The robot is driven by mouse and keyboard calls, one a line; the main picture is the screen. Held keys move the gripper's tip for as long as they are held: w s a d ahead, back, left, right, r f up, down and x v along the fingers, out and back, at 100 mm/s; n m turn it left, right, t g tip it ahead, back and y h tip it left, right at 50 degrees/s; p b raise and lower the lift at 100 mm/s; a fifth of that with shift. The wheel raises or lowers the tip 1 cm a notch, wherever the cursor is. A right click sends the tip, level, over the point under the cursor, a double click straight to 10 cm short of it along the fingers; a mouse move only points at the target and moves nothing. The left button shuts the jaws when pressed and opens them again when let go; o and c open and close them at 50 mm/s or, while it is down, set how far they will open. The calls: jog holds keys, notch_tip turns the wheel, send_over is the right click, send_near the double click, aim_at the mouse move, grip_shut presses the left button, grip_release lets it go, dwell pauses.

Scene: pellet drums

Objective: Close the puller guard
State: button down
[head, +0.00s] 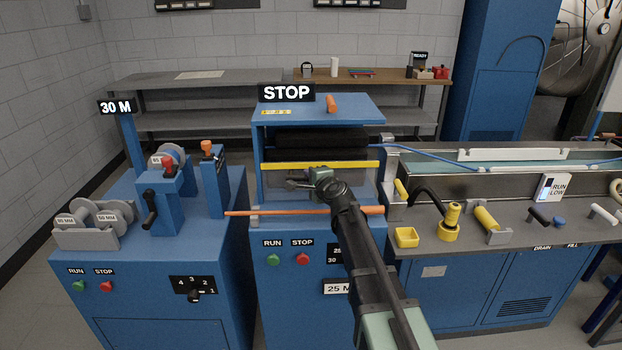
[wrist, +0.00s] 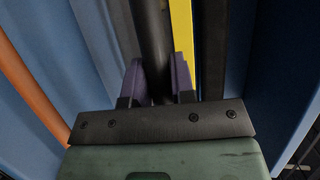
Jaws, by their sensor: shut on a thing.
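The puller is the blue machine (head: 330,235) in the middle of the head view, under a STOP sign (head: 286,92). Black rollers (head: 310,142) show inside it. The yellow edge of the guard (head: 350,165) runs level across its front, just below the rollers, and also shows in the wrist view (wrist: 183,40). My gripper (head: 298,184) is just below this edge. In the wrist view its purple fingers (wrist: 160,78) are shut on a dark round bar (wrist: 152,30) beside the yellow edge, seemingly the guard's handle. My arm hides part of the machine's front.
A thin orange rod (head: 270,212) runs level across the machine front below my gripper. RUN (head: 274,259) and STOP (head: 302,258) buttons sit lower. A reel stand (head: 165,190) is on the left; a long water trough (head: 500,170) is on the right.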

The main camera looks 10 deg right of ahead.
notch_tip(320, 180, up, 12)
jog(key=p, duration=1.2)
jog(key=shift+w+r, duration=0.2)
jog(key=shift+d, duration=0.1)
jog(key=c, duration=1)
grip_release()
jog(key=shift+s+r, duration=0.15)
jog(key=p+v, duration=0.2)
jog(key=v, duration=0.8)
jog(key=shift+s+d, duration=0.1)
jog(key=shift+s, duration=0.25)
